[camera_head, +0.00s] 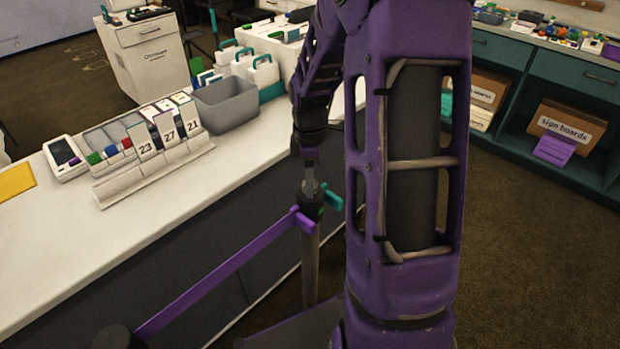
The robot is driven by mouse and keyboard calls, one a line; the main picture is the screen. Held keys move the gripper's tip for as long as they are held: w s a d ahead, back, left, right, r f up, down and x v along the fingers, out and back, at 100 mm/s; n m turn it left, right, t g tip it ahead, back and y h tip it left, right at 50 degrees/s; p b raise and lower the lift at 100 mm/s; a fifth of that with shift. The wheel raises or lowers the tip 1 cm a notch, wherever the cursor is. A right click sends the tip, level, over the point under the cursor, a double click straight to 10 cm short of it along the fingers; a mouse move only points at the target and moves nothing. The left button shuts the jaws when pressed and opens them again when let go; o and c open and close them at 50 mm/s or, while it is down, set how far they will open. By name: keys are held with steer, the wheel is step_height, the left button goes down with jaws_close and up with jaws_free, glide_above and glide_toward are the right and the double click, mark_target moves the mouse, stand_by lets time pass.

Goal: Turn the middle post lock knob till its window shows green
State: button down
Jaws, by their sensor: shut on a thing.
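The middle post (310,265) stands upright beside the counter, with a dark head (312,207). The small grey lock knob (310,187) sits on top of this head. My gripper (310,182) points straight down from above and is shut on the knob, whose sides are partly hidden by the fingers. A tiny green spot shows low on the right side of the head; it is too small to tell whether it is the window. A purple belt (225,272) runs from the head down to the left, and a short teal belt end (333,199) sticks out to the right.
The white counter (60,255) runs along the left, holding a number-card rack (155,165) and a grey bin (226,105). Another dark post top (113,337) is at the bottom left. Teal shelves (560,75) stand at the right, with open carpet before them.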

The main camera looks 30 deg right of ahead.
steer(key=shift+c, duration=1.7)
jaws_free()
step_height(320, 180, up, 18)
steer(key=p, duration=0.2)
steer(key=shift+f, duration=0.25)
